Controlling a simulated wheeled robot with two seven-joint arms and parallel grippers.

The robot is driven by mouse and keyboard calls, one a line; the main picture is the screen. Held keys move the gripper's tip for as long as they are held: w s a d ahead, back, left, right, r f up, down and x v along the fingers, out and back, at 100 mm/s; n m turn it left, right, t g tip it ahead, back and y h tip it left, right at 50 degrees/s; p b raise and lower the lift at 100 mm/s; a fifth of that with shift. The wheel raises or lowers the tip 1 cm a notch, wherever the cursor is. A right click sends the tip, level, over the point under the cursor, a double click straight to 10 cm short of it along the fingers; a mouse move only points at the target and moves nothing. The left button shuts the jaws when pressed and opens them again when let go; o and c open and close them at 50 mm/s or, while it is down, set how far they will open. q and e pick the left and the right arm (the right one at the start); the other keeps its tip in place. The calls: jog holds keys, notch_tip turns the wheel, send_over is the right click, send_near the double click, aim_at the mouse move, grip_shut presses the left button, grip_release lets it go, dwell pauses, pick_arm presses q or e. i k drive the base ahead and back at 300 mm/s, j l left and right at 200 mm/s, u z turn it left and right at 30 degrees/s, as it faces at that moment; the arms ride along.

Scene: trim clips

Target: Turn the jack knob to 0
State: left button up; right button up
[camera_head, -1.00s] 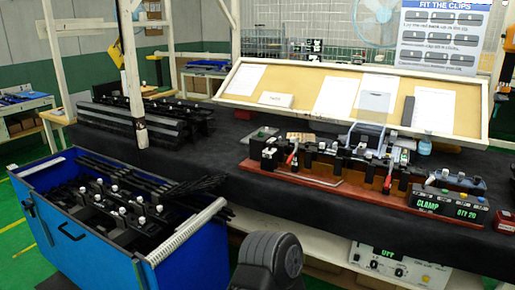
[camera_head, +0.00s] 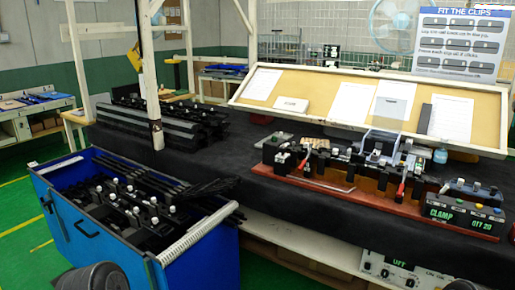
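A pale control box (camera_head: 374,266) hangs under the front of the black-covered bench at the lower right. It has a small lit display that seems to read OFF, and dark knobs (camera_head: 411,282) below it. The picture's bottom edge cuts the box off. I cannot tell which knob is the jack knob or where it points. Neither gripper shows. A dark rounded part, probably of my arm, is at the bottom left, and a small dark piece is at the bottom edge right of the box.
A clip fixture on a red-brown base (camera_head: 340,199) stands on the bench (camera_head: 225,160), beside a display unit (camera_head: 462,216) reading CLAMP and QTY 20. A blue bin (camera_head: 205,255) of black parts stands at the left front. Green floor shows between bin and control box.

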aim_at(282, 149)
jog(key=i+j+z, duration=0.4)
jog(key=i+j, duration=0.15)
jog(key=i, duration=0.2)
jog(key=i+j+z, duration=0.4)
jog(key=i+j, duration=0.3)
